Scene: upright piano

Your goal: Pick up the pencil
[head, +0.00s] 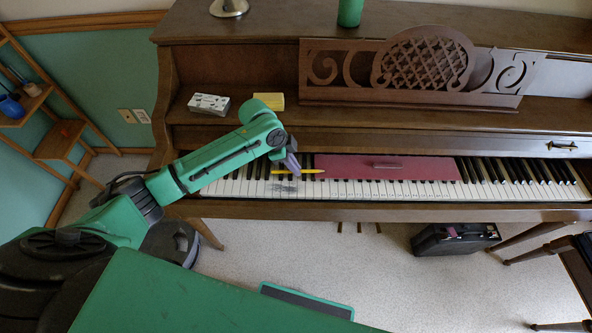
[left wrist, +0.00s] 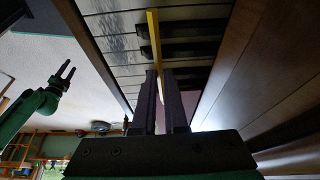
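A yellow pencil (head: 308,171) lies across the piano keys, near the left edge of a pink board. My left gripper (head: 295,168) is down at the pencil, pointing at the keys. In the left wrist view, the pencil (left wrist: 153,35) runs in line with the narrow gap between my left fingertips (left wrist: 160,74). Its near part is partly hidden by the fingers. I cannot tell whether the fingers touch it.
The pink board (head: 385,166) lies over the keys (head: 400,188), with a small bar on it. A white box (head: 209,103) and a yellow block (head: 269,101) stand on the ledge above. A carved music stand (head: 420,70) is behind. A black case (head: 455,238) lies beneath.

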